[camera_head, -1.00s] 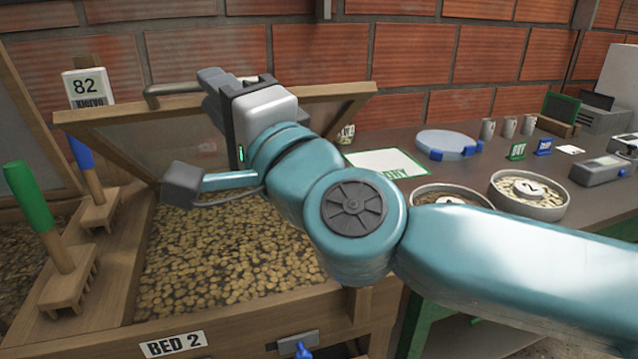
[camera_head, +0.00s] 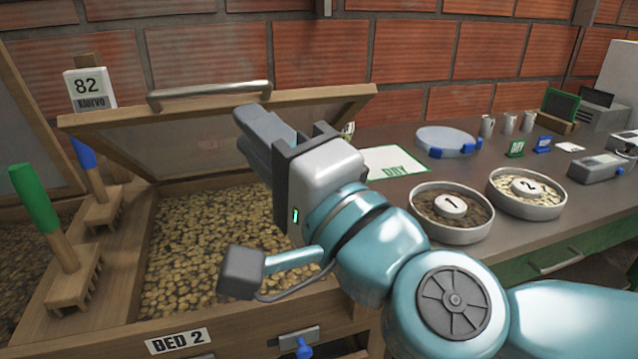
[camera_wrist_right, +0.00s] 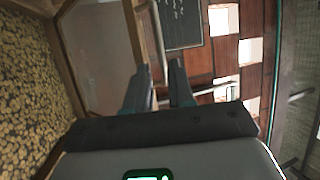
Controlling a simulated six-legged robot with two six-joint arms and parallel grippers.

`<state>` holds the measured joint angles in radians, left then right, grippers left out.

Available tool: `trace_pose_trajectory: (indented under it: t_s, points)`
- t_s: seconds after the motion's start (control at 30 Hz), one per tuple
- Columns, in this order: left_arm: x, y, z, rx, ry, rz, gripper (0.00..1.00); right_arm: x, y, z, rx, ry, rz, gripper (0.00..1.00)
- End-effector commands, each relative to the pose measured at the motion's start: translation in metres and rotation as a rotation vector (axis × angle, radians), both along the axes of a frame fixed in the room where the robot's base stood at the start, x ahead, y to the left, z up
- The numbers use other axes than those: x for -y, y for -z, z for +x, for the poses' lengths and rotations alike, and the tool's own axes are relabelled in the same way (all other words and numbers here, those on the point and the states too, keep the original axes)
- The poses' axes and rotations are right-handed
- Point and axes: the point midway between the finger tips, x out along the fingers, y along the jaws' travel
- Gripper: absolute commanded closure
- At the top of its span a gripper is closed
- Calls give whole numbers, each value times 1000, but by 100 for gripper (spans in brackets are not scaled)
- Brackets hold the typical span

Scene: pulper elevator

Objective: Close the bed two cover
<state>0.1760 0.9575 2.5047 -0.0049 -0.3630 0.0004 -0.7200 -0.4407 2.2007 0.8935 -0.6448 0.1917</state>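The bed two cover (camera_head: 346,99) is a wooden frame with a dull pane, tilted up and open behind the bed. A metal bar handle (camera_head: 208,90) runs along its top edge. Bed two (camera_head: 165,313), labelled "BED 2", holds pale beans. My left gripper is out of view.
A green-handled rake (camera_head: 50,240) and a blue-handled rake (camera_head: 95,190) stand on the bed's left edge. The table at right carries bowl 1 (camera_head: 450,232), bowl 2 (camera_head: 553,205) and a round scale-like dish (camera_head: 447,141). A brick wall is behind.

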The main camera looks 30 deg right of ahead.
Motion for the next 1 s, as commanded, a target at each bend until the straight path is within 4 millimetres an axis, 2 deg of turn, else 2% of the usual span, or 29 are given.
trace_pose_trajectory:
  t_s: [1.0]
  points:
    - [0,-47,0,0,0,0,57,9,16,-76,3,-3,1,77]
